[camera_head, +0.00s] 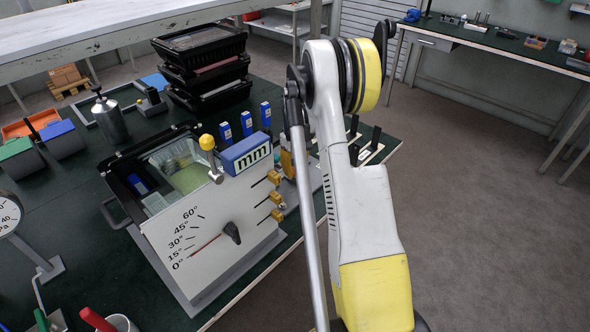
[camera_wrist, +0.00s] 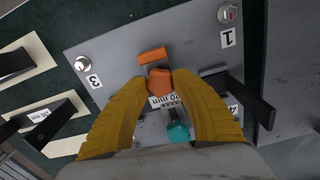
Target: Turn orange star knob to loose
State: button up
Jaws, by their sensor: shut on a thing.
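In the wrist view, the orange star knob (camera_wrist: 159,80) sits over a grey plate (camera_wrist: 130,32) near the middle of the picture. My gripper (camera_wrist: 161,85) has its two yellow fingers closed on the knob from both sides. The knob's lower part is partly hidden by the fingers. An orange block (camera_wrist: 152,56) lies just beyond it, and a label ending in "mm" (camera_wrist: 162,101) shows just below. I cannot read how far the knob is turned. In the head view, my arm hides the knob and most of the gripper.
A teal knob (camera_wrist: 178,133) sits between my fingers, nearer the palm. A dark bar (camera_wrist: 252,97) stands right of my right finger. Screws sit by labels 3 (camera_wrist: 94,82) and 1 (camera_wrist: 227,38). In the head view, a dial-marked box (camera_head: 205,262) stands left of my arm.

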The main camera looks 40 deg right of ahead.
aim_at(295, 169)
jog(key=shift+n, duration=0.4)
jog(key=o, duration=1.2)
jog(key=shift+r, duration=0.1)
notch_tip(295, 169, up, 12)
jog(key=shift+f, duration=0.1)
